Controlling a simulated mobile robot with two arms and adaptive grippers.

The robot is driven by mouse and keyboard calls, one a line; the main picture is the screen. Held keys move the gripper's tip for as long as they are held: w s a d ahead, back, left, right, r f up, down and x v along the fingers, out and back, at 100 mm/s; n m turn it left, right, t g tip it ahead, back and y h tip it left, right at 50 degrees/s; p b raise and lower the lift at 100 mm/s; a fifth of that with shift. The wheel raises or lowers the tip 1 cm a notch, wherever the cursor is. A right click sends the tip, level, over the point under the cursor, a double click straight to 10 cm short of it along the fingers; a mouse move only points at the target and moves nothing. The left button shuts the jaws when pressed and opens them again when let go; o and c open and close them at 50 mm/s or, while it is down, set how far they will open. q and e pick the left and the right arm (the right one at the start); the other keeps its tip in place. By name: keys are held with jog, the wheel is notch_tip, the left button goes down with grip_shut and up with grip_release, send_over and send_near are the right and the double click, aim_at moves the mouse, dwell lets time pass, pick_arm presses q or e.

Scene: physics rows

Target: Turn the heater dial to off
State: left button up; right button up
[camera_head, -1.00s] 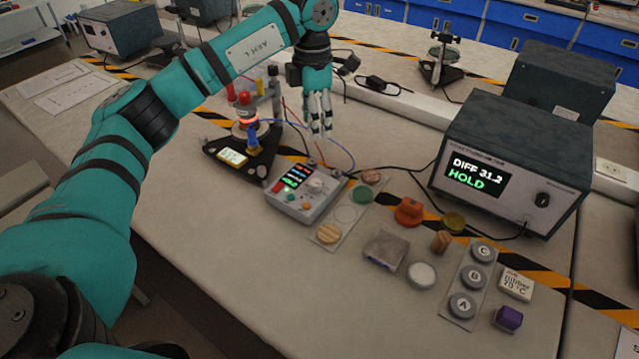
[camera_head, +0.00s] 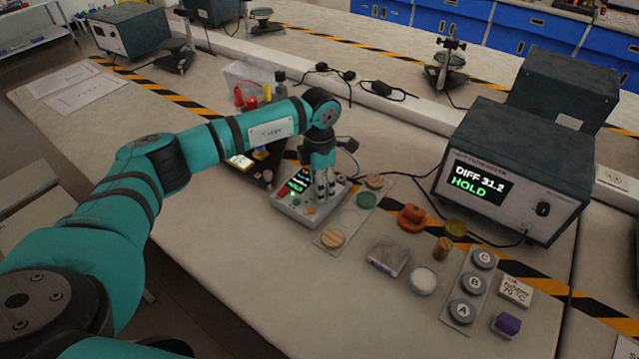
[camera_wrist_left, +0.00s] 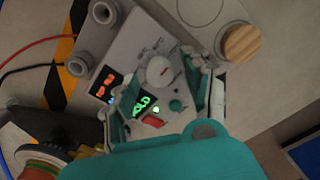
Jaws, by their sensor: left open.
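The grey control box (camera_head: 290,212) sits on the bench with a lit display, a red switch and small buttons. Its white dial (camera_wrist_left: 159,72) with a red pointer line shows in the wrist view; in the head view my gripper hides most of it. My left gripper (camera_head: 324,196) points down over the right part of the box. My right gripper is not in view.
A plate with coloured discs (camera_head: 334,238) lies right of the box. An orange-red piece (camera_head: 411,217), a pale disc (camera_head: 423,280) and lettered weights (camera_head: 461,311) stand further right. A large meter (camera_head: 515,175) reads HOLD.

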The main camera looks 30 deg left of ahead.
pick_arm(q)
jog(key=shift+f, duration=0.3)
grip_shut()
